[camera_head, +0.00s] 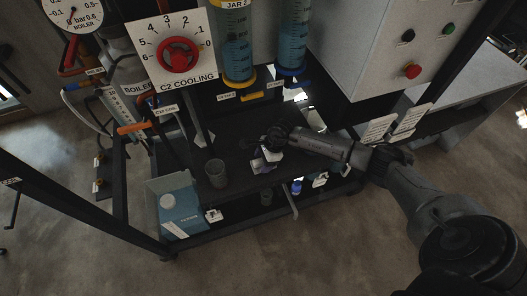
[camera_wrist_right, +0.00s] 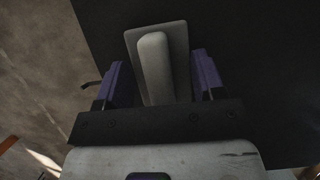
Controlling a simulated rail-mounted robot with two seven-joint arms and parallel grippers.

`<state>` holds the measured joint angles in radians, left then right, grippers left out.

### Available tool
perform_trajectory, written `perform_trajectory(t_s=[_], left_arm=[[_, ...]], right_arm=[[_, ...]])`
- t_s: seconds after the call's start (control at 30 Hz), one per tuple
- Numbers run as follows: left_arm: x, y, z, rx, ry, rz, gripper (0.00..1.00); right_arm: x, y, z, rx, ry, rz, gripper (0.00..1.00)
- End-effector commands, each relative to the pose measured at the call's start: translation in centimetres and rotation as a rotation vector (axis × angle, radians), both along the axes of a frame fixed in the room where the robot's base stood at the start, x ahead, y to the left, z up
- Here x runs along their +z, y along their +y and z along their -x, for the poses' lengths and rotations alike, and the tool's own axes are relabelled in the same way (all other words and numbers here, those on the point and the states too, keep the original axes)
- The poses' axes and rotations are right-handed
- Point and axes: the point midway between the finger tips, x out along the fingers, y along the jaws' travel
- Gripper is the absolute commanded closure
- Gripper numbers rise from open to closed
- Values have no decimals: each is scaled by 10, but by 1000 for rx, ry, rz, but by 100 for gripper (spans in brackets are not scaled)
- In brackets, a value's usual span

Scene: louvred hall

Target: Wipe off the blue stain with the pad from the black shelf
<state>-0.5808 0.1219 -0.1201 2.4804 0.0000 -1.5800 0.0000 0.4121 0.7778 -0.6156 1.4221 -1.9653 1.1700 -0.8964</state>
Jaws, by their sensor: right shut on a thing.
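My right gripper (camera_head: 270,148) reaches in from the right over the black shelf (camera_head: 235,160). It is shut on the pad, a pale grey plate with a raised rounded handle. The pad (camera_head: 264,165) shows as a small light shape below the gripper. In the right wrist view the pad (camera_wrist_right: 178,38) lies between the purple-sided fingers (camera_wrist_right: 160,82), against the dark shelf surface. I cannot tell whether the pad touches the shelf. I cannot make out a blue stain; the arm or pad may hide it. My left gripper is not in view.
A grey cup (camera_head: 216,173) stands left of the pad. A blue and white carton (camera_head: 181,205) stands lower left. Two blue-filled jars (camera_head: 237,55) and a red dial (camera_head: 179,55) are above. A grey box with buttons (camera_head: 400,50) is at upper right.

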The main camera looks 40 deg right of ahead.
Motion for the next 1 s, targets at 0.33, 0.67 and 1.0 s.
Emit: perform_trajectory(t_s=[0.33,0.67,1.0], left_arm=[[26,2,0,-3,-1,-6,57],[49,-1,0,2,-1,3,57],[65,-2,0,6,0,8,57]], right_arm=[[30,10,11,8,1,1,59],[60,8,11,5,0,1,59],[83,7,12,3,-1,0,59]])
